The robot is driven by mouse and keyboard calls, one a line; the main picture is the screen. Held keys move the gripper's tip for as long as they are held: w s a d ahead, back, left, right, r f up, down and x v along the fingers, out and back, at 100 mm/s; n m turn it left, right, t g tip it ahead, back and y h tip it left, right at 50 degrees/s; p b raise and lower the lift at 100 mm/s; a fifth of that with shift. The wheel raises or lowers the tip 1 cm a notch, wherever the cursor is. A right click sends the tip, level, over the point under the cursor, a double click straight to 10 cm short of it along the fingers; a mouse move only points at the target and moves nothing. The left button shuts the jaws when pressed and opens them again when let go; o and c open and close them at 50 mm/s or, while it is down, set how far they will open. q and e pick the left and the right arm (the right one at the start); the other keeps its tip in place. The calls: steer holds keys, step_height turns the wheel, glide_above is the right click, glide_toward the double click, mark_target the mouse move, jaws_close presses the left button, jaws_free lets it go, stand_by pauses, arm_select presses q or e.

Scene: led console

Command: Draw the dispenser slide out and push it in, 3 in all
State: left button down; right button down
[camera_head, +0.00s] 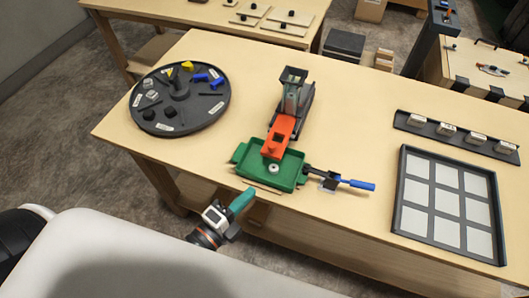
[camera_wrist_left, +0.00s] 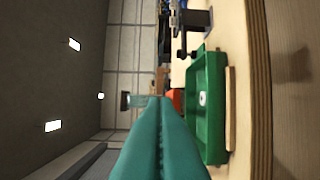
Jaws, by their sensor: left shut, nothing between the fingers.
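The dispenser (camera_head: 291,96) stands on the table, a dark upright magazine on a base. Its orange-red slide (camera_head: 279,137) reaches from the dispenser over the back edge of a green tray (camera_head: 258,179). A small light ring-shaped piece (camera_head: 274,168) lies in the tray; it also shows in the left wrist view (camera_wrist_left: 203,98). My left gripper (camera_head: 244,198), with teal fingers, is shut and empty, just in front of the tray at the table's front edge. In the left wrist view the closed fingers (camera_wrist_left: 160,125) hide part of the slide. My right gripper is not in view.
A round dark turntable (camera_head: 218,107) with small parts stands at the left. A framed panel grid (camera_head: 400,234) and a rack of small blocks (camera_head: 405,124) are at the right. Table between dispenser and rack is clear.

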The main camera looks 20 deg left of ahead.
mark_target(280, 133)
arm_select(q)
steer(key=p+x, duration=0.1)
steer(key=x, duration=0.3)
steer(key=p+x, duration=0.2)
steer(key=x, duration=0.3)
steer(key=shift+r, duration=0.25)
steer(key=shift+w+a+f+p, duration=0.15)
steer(key=shift+w+a, duration=0.15)
steer(key=shift+w, duration=0.25)
steer(key=shift+w+a+f+p, duration=0.1)
steer(key=shift+w+a+p, duration=0.05)
steer(key=shift+w+a, duration=0.55)
steer(key=shift+w, duration=0.3)
steer(key=w, duration=1.1)
steer(key=shift+d+f, duration=0.15)
steer(key=shift+d, duration=0.05)
steer(key=shift+w, duration=0.2)
steer(key=shift+r, duration=0.3)
